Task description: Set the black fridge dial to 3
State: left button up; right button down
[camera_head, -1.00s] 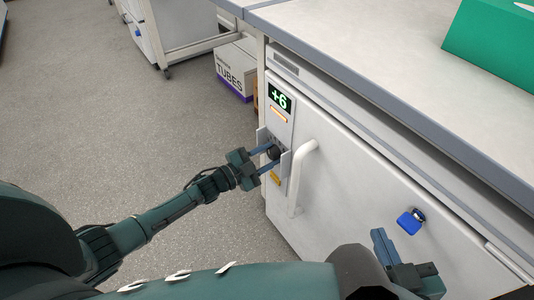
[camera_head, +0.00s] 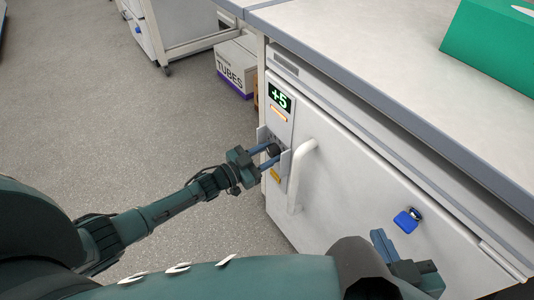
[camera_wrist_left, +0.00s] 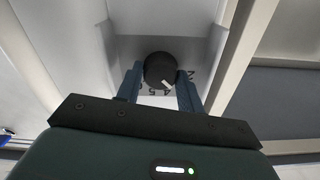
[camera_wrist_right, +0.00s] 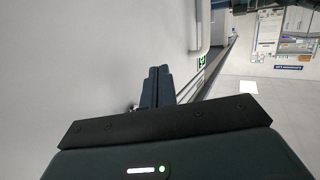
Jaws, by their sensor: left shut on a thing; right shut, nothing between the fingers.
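The black dial (camera_head: 272,149) sits on the fridge's control panel, and it shows closely in the left wrist view (camera_wrist_left: 160,68) with a white pointer mark and printed numbers around it, partly hidden. My left gripper (camera_head: 268,157) is shut on the dial, one finger on each side. The green display (camera_head: 279,98) above reads +5. My right gripper (camera_head: 383,248) is shut and empty in front of the fridge door, and its closed fingers also show in the right wrist view (camera_wrist_right: 157,86).
The white fridge door (camera_head: 350,190) has a vertical handle (camera_head: 303,175) just right of the dial. A yellow label (camera_head: 275,175) is below the dial. A TUBES box (camera_head: 236,68) stands behind on the floor.

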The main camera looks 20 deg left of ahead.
jog(key=shift+f, duration=0.1)
pick_arm(q)
jog(key=o, duration=1)
jog(key=shift+a, duration=0.1)
jog(key=p+v, duration=0.2)
jog(key=v, duration=1.1)
jog(key=shift+p, duration=0.35)
pick_arm(e)
jog(key=shift+s+d+r+m+g, duration=0.3)
jog(key=shift+s+r+m+g, duration=0.2)
jog(key=shift+r, duration=0.25)
pick_arm(q)
jog(key=shift+s, duration=0.15)
pick_arm(e)
jog(key=shift+s, duration=0.1)
